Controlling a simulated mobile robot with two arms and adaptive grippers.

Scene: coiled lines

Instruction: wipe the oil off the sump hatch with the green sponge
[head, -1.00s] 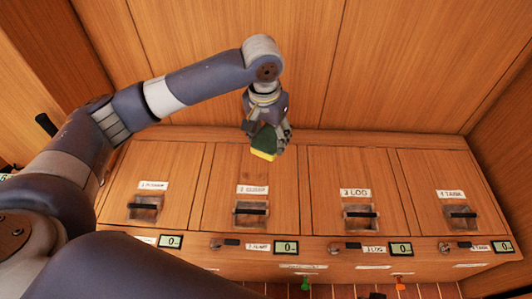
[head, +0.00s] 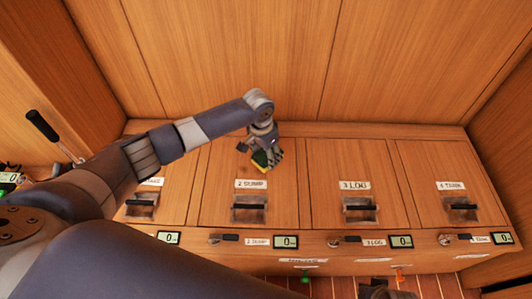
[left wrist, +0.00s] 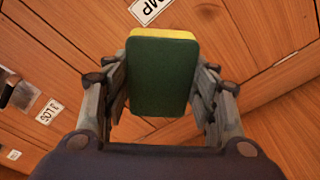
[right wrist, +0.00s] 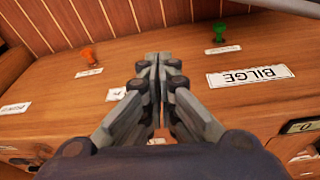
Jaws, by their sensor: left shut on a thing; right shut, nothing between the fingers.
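The sump hatch (head: 222,170) is the wooden lid labelled 2 SUMP, second from the left, with a dark recessed handle at its front. My left gripper (head: 265,156) is shut on the green sponge (head: 261,163), over the hatch's upper right part. In the left wrist view the sponge (left wrist: 163,80) sits between both fingers, green face toward the camera, yellow layer along its far edge. I cannot tell whether it touches the hatch. I cannot make out any oil; the arm and sponge hide part of the lid. My right gripper (right wrist: 160,62) is shut and empty.
The log hatch (head: 345,160) and tank hatch (head: 445,165) lie to the right. A front ledge carries small displays (head: 285,242), knobs and labels. A green peg (right wrist: 220,32) and an orange peg (right wrist: 88,55) stand near the BILGE label (right wrist: 248,77). A wooden wall rises behind.

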